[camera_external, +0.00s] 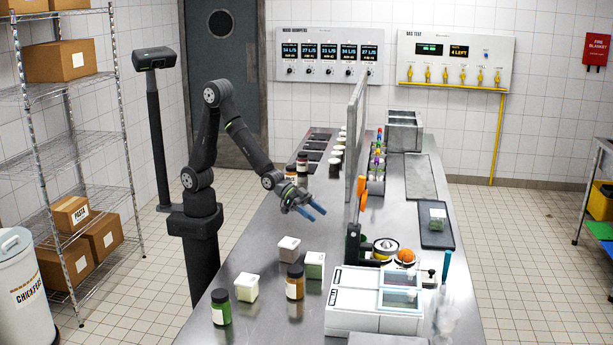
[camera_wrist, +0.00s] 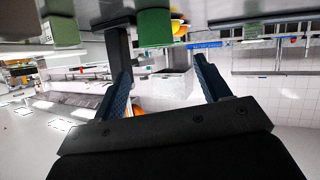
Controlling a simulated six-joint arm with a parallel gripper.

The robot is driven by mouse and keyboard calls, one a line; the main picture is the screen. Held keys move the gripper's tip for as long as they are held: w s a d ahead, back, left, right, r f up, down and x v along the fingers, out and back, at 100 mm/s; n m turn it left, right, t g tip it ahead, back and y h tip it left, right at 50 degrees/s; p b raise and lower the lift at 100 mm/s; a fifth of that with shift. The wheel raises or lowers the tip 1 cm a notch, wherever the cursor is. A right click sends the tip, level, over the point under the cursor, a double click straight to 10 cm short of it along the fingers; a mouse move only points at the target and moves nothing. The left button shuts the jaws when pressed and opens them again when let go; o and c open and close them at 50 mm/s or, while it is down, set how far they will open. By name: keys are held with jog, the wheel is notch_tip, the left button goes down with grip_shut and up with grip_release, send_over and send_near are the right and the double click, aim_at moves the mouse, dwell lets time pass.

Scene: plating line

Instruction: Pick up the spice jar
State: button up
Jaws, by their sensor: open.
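Several spice jars with dark lids stand on the steel counter. A green-filled jar (camera_external: 221,307) and an orange-brown jar (camera_external: 294,282) are near the front. Two more, a brown jar (camera_external: 302,164) and another jar (camera_external: 290,175), stand farther back beside my arm. I cannot tell which one the task means. My gripper (camera_external: 315,213) is open and empty above the counter, behind and above the front jars and apart from them. In the wrist view its two blue fingers (camera_wrist: 163,82) are spread with nothing held between them.
A white tub (camera_external: 288,250), a pale green tub (camera_external: 314,265) and a yellowish tub (camera_external: 246,287) stand around the front jars. An upright panel (camera_external: 356,130) rises right of my gripper. A white machine (camera_external: 372,305) sits at front right. Bare counter (camera_external: 262,240) lies below my forearm.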

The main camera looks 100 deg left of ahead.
jog(key=s+d+r+m+h, duration=0.1)
jog(key=s+d+m+h, duration=0.3)
jog(key=d, duration=0.6)
jog(key=m+g+h, duration=0.1)
jog(key=m+g, duration=0.1)
send_near(293, 267)
jog(key=x, duration=0.9)
jog(key=shift+w+d+f, duration=0.15)
jog(key=shift+w+d, duration=0.05)
jog(key=shift+d, duration=0.05)
jog(key=shift+c, duration=0.4)
grip_shut()
